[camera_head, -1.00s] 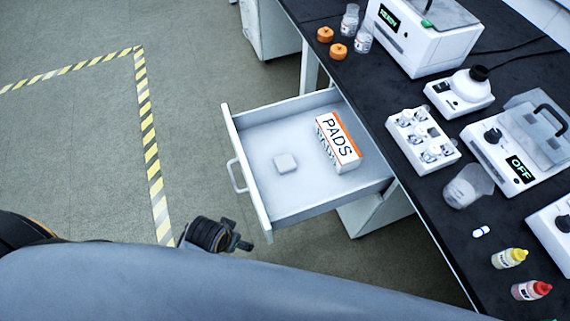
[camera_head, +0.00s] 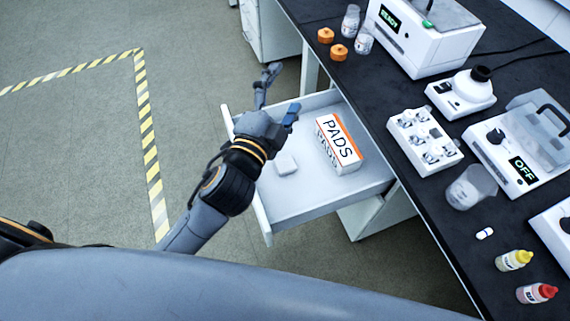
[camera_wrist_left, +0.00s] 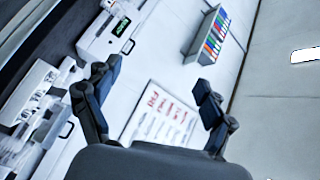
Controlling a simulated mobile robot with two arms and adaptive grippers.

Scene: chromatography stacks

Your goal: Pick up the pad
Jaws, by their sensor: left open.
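A small white pad (camera_head: 286,164) lies on the floor of the open drawer (camera_head: 325,191), left of a white and orange box marked PADS (camera_head: 340,143). My left gripper (camera_head: 280,92) is open and empty. In the head view it shows above the drawer's far left part, with its fingers pointing up and away and its wrist close to the pad. In the left wrist view the fingers (camera_wrist_left: 152,92) are spread apart, and neither pad nor drawer shows there. My right gripper is in no view.
The black bench right of the drawer holds a white rack (camera_head: 424,139), a clear beaker (camera_head: 470,188), a device reading OFF (camera_head: 502,150), and yellow (camera_head: 514,260) and red bottles (camera_head: 537,293). Two orange caps (camera_head: 325,36) lie near the bench's far edge. Floor left of the drawer is clear.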

